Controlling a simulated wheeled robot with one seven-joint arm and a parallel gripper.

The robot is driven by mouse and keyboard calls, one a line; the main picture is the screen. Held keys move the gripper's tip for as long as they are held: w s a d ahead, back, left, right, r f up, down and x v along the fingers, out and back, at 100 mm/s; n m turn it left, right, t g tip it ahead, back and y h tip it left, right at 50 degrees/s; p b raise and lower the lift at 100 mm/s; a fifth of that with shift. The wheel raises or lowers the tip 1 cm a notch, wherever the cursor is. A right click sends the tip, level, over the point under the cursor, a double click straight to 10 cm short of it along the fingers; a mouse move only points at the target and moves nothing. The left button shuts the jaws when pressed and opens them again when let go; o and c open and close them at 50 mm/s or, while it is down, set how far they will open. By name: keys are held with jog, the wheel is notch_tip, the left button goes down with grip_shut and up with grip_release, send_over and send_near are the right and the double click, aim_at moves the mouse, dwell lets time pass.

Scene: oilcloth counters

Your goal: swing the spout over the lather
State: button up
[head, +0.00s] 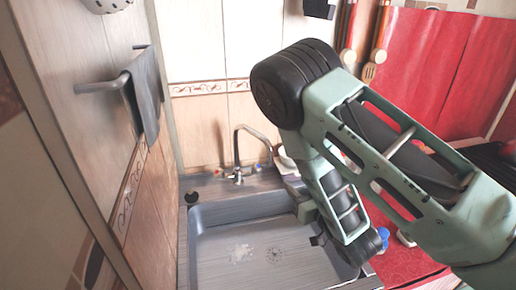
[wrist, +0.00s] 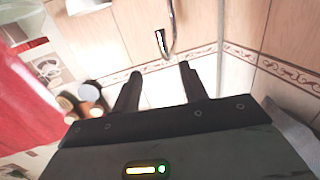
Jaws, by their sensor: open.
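The metal tap (head: 238,172) stands at the back of the grey sink. Its curved spout (head: 255,130) arches up and bends to the right, with its end over the back right part of the basin. The lather (head: 239,252) is a pale foamy patch on the basin floor, left of the drain. In the wrist view my gripper (wrist: 158,78) is open and empty, its two dark fingers apart. The spout's end (wrist: 160,42) shows beyond the fingertips, roughly in line with the gap, not between them. In the head view my arm hides part of the sink's right side.
The sink (head: 215,216) has a rim around the basin. A dark cloth hangs on a rail (head: 100,87) on the left wall. Red counter and small items, one blue-topped (head: 383,233), lie right of the sink. Wooden utensils (head: 378,45) hang at the upper right.

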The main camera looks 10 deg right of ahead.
aim_at(272, 157)
jog(key=b+x, duration=0.1)
jog(key=x, duration=0.4)
jog(key=b+x, duration=0.1)
jog(key=x, duration=0.5)
jog(key=r+b+x, duration=0.1)
jog(key=x, duration=0.4)
jog(key=shift+w+a+r, duration=0.1)
jog(key=shift+w+a, duration=0.05)
jog(key=shift+a, duration=0.1)
jog(key=shift+w+a, duration=0.1)
jog(key=shift+w, duration=0.4)
grip_shut()
